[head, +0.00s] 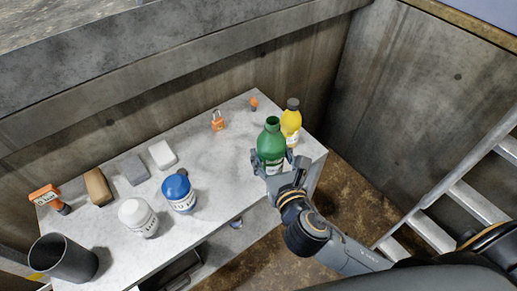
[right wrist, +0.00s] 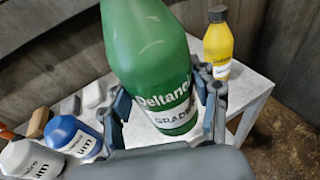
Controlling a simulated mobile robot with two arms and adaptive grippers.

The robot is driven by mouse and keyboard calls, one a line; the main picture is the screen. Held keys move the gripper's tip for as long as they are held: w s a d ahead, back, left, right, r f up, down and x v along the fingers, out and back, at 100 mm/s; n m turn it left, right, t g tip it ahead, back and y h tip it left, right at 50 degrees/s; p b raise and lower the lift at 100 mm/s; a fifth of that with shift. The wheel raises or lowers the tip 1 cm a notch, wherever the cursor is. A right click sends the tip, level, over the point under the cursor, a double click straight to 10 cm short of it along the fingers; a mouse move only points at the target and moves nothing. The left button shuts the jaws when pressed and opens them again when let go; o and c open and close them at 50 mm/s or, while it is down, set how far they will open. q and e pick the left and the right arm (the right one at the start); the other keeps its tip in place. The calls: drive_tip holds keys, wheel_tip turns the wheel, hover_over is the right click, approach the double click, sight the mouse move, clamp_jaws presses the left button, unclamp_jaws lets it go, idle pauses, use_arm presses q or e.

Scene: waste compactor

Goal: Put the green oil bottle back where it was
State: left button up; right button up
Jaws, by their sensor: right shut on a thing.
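The green oil bottle (head: 271,143) is upright at the right end of the grey table (head: 215,150), with a white label. My right gripper (head: 272,165) is shut around its lower part. In the right wrist view the green bottle (right wrist: 150,60) fills the middle, between the two fingers (right wrist: 165,112). Its base is partly hidden by the gripper, so I cannot tell whether it touches the table. My left gripper is not in view.
A yellow bottle (head: 291,122) stands just behind and right of the green one. An orange padlock (head: 217,121), blocks (head: 162,154), a blue-capped jar (head: 179,193), a white jar (head: 137,217) and a dark cup (head: 62,259) stand leftward. A ladder (head: 450,190) is at right.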

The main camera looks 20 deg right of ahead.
drive_tip(key=shift+w, duration=0.2)
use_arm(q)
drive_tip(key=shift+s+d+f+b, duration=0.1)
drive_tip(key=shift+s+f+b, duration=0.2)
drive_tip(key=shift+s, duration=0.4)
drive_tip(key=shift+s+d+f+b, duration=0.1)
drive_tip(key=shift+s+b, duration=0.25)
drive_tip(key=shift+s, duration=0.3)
use_arm(e)
drive_tip(key=shift+w+d+f, duration=0.3)
drive_tip(key=shift+w+f, duration=1.85)
drive_tip(key=shift+w+d+f, duration=0.25)
drive_tip(key=shift+w+f, duration=1.85)
drive_tip(key=shift+w+d+f, duration=0.3)
drive_tip(key=shift+w+f, duration=1.85)
drive_tip(key=shift+f, duration=0.15)
drive_tip(key=o, duration=1.5)
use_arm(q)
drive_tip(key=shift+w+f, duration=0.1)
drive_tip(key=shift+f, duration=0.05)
